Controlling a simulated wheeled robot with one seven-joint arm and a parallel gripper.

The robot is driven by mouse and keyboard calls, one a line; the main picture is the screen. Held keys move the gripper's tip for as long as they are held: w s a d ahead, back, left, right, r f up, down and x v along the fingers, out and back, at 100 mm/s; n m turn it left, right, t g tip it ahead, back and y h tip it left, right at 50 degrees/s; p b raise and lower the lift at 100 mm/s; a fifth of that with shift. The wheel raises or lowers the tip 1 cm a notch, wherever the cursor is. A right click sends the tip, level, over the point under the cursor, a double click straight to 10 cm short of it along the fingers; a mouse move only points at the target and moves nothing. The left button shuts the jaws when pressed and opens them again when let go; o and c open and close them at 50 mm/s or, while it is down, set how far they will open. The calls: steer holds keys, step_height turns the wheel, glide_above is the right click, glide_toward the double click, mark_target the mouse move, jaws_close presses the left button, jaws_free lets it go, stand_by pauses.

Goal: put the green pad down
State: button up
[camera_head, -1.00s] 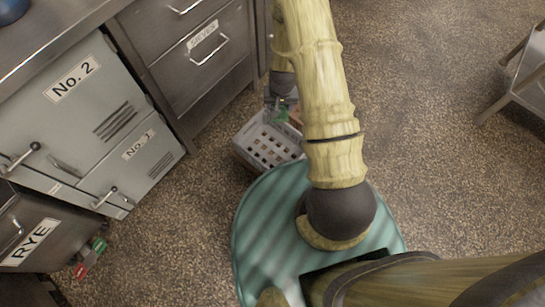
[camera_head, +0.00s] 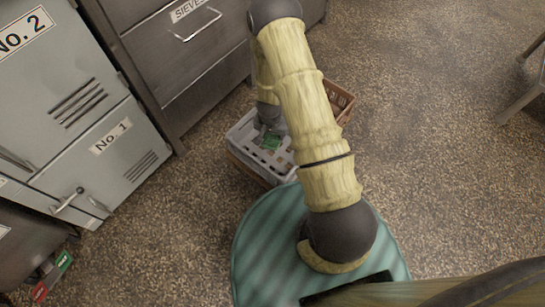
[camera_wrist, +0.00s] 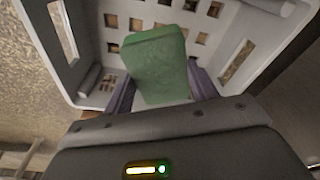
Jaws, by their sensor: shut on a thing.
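The green pad (camera_wrist: 157,66) is held between the fingers of my gripper (camera_wrist: 163,92), which is shut on it. In the head view the pad (camera_head: 271,142) is a small green patch at the tip of my gripper (camera_head: 268,130), over the inside of a light grey plastic basket (camera_head: 243,152). In the wrist view the basket's slotted wall (camera_wrist: 85,45) and square-holed floor lie behind the pad. I cannot tell whether the pad touches the basket floor. My arm hides the basket's right part.
A brown crate (camera_head: 341,101) shows beside and under the grey basket. Drawers (camera_head: 190,50) and grey lockers (camera_head: 75,120) stand at the left. Red and green tags (camera_head: 52,275) hang at lower left. Speckled floor is clear at the right, up to a metal stand (camera_head: 530,85).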

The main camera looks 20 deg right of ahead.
steer(key=shift+f, duration=0.15)
steer(key=shift+f+b, duration=1.75)
steer(key=shift+f, duration=1.4)
steer(key=shift+f+b, duration=1.15)
steer(key=shift+f, duration=0.75)
steer(key=shift+f, duration=0.1)
steer(key=o, duration=1)
steer(key=r+p, duration=0.2)
steer(key=r, duration=0.2)
steer(key=s+r+p, duration=0.1)
steer(key=r+p, duration=0.2)
steer(key=r, duration=0.1)
steer(key=a+r+p, duration=0.1)
steer(key=r+p, duration=0.1)
steer(key=r, duration=0.2)
steer(key=shift+s+r, duration=0.1)
steer(key=shift+s, duration=0.2)
